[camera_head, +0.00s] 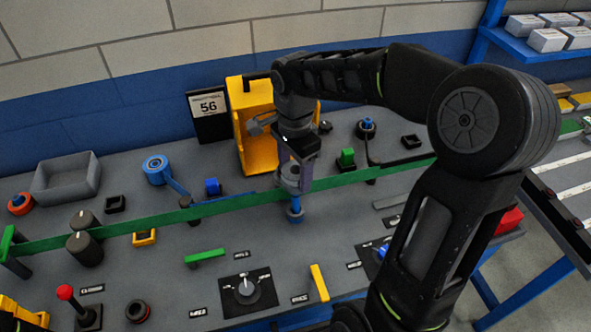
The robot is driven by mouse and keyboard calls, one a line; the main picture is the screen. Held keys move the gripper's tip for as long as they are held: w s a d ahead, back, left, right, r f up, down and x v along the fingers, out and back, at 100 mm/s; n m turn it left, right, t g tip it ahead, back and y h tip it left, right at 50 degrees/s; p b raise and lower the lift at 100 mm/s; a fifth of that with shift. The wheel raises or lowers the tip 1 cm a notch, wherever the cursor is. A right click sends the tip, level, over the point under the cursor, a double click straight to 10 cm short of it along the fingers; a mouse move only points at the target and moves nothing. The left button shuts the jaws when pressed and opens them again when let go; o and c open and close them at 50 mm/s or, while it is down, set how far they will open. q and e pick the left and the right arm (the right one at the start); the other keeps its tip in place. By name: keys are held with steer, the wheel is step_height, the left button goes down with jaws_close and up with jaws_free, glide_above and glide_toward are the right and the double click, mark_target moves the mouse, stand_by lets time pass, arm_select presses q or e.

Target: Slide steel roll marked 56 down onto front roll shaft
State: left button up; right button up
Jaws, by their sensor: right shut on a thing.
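My right gripper (295,163) points down over the panel and is shut on a grey steel roll (289,180). The roll is upright, and no mark can be read on it. A short blue post (295,213), which looks like the front roll shaft, stands directly below it. The roll appears lined up with the post; I cannot tell whether it is around its top or just above it. A sign reading 56 (209,106) stands at the back.
A green strip (130,233) runs across the panel close to the roll. A yellow holder (252,150) stands behind the gripper. A grey tray (66,180), a blue reel (157,168), dark knobs (84,247) and a red-topped lever (66,293) are at left.

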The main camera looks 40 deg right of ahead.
steer(key=shift+f, duration=0.1)
steer(key=shift+f+b, duration=2)
steer(key=shift+f, duration=0.25)
steer(key=shift+f, duration=0.15)
